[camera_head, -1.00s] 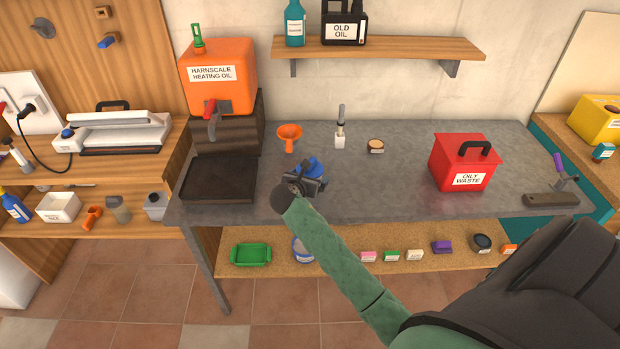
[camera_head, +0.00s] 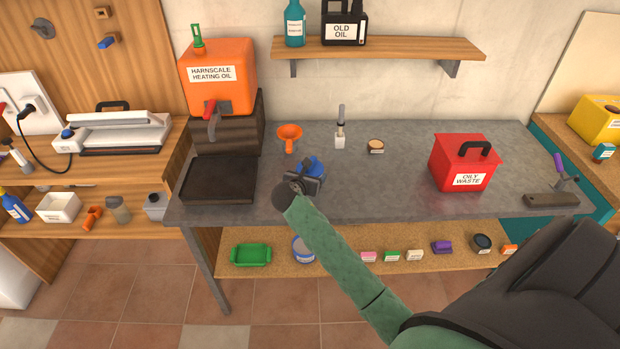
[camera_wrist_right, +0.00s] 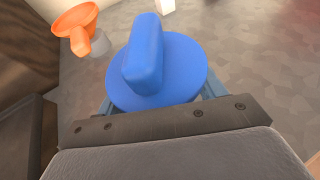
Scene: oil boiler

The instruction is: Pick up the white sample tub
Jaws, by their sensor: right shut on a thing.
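My right gripper (camera_head: 308,177) is over the middle-left of the grey bench. It is shut on a blue round-topped thing (camera_head: 312,164) with a raised bar handle. In the right wrist view, the blue top (camera_wrist_right: 155,75) fills the space just beyond the gripper's palm, and the jaws lie low on both sides of it. What is under the blue top is hidden, so I cannot tell whether it is the white sample tub. A round white-and-blue tub (camera_head: 302,250) is on the low shelf, partly behind my right arm. My left gripper is out of view.
An orange funnel (camera_head: 289,137) stands close behind the gripper. A black tray (camera_head: 219,180) is to its left and the red oily waste box (camera_head: 463,163) to its right. A white open box (camera_head: 58,207) is on the left shelf. The bench between gripper and red box is clear.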

